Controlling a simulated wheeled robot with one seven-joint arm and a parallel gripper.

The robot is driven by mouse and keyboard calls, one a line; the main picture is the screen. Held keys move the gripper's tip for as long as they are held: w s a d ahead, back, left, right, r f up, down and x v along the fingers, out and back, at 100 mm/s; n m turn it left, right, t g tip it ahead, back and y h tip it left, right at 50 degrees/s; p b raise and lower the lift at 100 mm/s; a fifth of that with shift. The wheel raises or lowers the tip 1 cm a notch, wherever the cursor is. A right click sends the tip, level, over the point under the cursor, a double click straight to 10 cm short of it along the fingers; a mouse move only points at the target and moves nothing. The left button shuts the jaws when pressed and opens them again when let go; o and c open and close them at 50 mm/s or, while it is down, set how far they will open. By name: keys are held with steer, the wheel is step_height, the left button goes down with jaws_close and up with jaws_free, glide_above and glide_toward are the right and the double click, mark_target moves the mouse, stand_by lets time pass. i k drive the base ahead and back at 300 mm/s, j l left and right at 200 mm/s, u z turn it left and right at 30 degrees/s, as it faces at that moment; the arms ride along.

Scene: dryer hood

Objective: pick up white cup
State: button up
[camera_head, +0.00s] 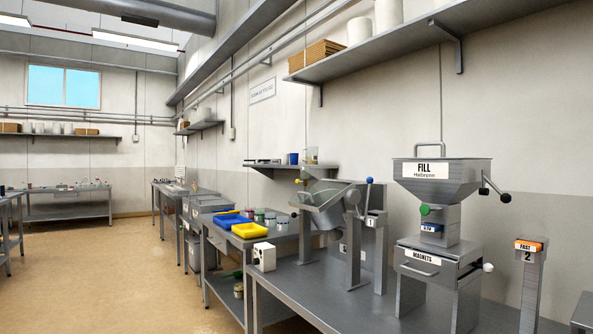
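No single thing can be picked out with certainty as the white cup. White cylindrical vessels (359,30) stand on the high shelf at the upper right, beside brown cartons, and another one (388,14) is cut by the top edge. A pale cup-like container (312,155) stands on the small wall shelf, right of a blue one (293,158). Small white-bodied jars (270,219) stand on the middle table behind the yellow tray. More white containers (57,128) are on the far left shelf, too small to make out. My gripper is not in view.
A steel bench (310,290) holds a tilted drum machine (328,205) and a hopper labelled FILL (440,176). A white box (264,257) sits at the bench's left end. Blue (226,221) and yellow (249,230) trays lie beyond. The floor (110,270) at left is open.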

mark_target(284, 157)
steer(key=i+j+z, duration=0.4)
steer(key=j, duration=0.7)
steer(key=i+j+z, duration=0.35)
steer(key=j, duration=0.85)
steer(key=i+j+z, duration=0.25)
steer(key=j+z, duration=0.15)
steer(key=j, duration=0.85)
steer(key=j+z, duration=0.35)
steer(key=j, duration=0.9)
steer(key=j+z, duration=0.15)
steer(key=j, duration=0.35)
steer(key=j+z, duration=0.15)
steer(key=j, duration=0.4)
steer(key=j+z, duration=0.1)
steer(key=j, duration=0.4)
steer(key=j+z, duration=0.15)
steer(key=j, duration=0.4)
steer(key=j+z, duration=0.15)
steer(key=j, duration=0.35)
steer(key=j+z, duration=0.15)
steer(key=j, duration=0.35)
steer(key=k+j+z, duration=0.15)
steer(key=j, duration=0.35)
steer(key=k+j+z, duration=0.1)
steer(key=j, duration=0.35)
